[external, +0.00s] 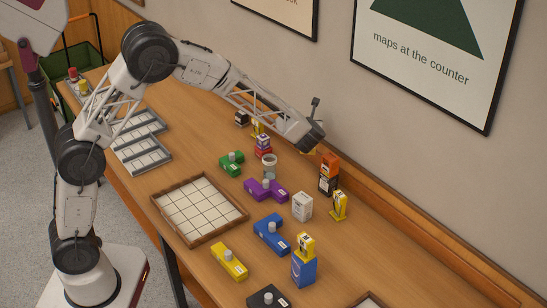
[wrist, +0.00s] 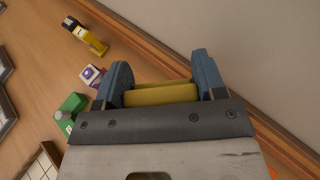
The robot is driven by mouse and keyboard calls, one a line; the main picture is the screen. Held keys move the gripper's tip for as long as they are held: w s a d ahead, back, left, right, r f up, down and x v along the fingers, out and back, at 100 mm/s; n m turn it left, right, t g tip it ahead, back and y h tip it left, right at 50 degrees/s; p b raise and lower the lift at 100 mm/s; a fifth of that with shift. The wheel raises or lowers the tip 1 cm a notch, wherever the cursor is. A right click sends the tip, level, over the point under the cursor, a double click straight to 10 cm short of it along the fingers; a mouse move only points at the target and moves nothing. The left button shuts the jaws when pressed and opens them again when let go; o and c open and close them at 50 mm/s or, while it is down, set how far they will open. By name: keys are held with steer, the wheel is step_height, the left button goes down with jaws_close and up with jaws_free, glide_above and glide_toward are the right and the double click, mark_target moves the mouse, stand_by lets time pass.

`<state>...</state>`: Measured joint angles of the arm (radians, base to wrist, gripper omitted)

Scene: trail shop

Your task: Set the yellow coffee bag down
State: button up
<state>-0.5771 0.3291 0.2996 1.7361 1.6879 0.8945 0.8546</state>
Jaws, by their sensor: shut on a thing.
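My gripper (wrist: 160,84) is shut on the yellow coffee bag (wrist: 160,96), which shows between the two blue fingers in the wrist view. In the external view my gripper (external: 308,149) is at the far side of the table, close to the wall, and only a sliver of yellow shows under it. Most of the bag is hidden by the gripper. Whether the bag touches the table cannot be told.
An orange and black stack (external: 329,174), a yellow-and-black item (external: 340,206), a white box (external: 302,206) and a cup (external: 269,167) stand nearby. A gridded wooden tray (external: 160,205) lies left of several colored blocks. A wooden ledge runs along the wall.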

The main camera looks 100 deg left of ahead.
mark_target(308, 150)
steer(key=shift+f, duration=0.75)
steer(key=shift+f, duration=0.1)
steer(key=shift+f, duration=3)
steer(key=shift+f, duration=1.85)
steer(key=shift+f, duration=0.15)
steer(key=o, duration=1.3)
